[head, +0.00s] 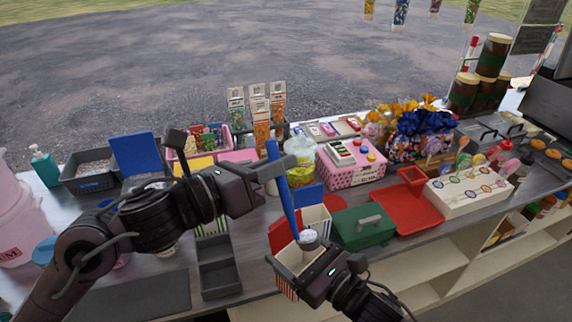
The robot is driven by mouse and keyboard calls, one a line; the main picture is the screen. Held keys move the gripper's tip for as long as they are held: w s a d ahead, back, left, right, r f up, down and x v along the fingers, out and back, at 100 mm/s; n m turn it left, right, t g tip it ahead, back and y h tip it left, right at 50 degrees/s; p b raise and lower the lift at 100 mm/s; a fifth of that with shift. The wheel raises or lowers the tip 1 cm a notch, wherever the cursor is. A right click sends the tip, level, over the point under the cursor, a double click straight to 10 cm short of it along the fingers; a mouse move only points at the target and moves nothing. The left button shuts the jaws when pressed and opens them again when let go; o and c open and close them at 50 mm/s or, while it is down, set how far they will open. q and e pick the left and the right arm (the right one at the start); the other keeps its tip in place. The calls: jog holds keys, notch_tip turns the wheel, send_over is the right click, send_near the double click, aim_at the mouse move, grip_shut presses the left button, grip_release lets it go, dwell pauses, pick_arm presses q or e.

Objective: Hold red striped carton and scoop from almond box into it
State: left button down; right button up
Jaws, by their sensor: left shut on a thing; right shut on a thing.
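My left gripper (272,172) is shut on the long blue handle of a scoop (284,190), held tilted with its lower end down. A small pale, round part (308,239) shows at that lower end, right by my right gripper. My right gripper (302,268) is shut on the red striped carton (284,290), at the front edge of the counter. The carton looks open at the top, and its inside is partly hidden by my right gripper. I cannot tell which container is the almond box, nor whether the scoop holds anything.
A green box (362,228) and a red tray (402,205) lie to the right of the carton. A dark grey stepped holder (220,280) stands to its left. A pink spotted box (352,172) and wrapped sweets (420,135) stand behind. The counter is crowded.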

pick_arm(q)
jog(key=w+a+f+n, duration=0.4)
jog(key=w+f+n, duration=0.2)
jog(key=f+n, duration=0.3)
jog(key=shift+w, duration=0.4)
jog(key=shift+a, duration=0.1)
dwell(0.4)
jog(key=s+d+r+m, duration=0.6)
jog(key=s+r+m, duration=0.5)
jog(key=m, duration=0.2)
jog(key=shift+d+r+m, duration=0.15)
jog(key=shift+d+m, duration=0.15)
jog(key=shift+d, duration=0.1)
jog(key=shift+s, duration=0.1)
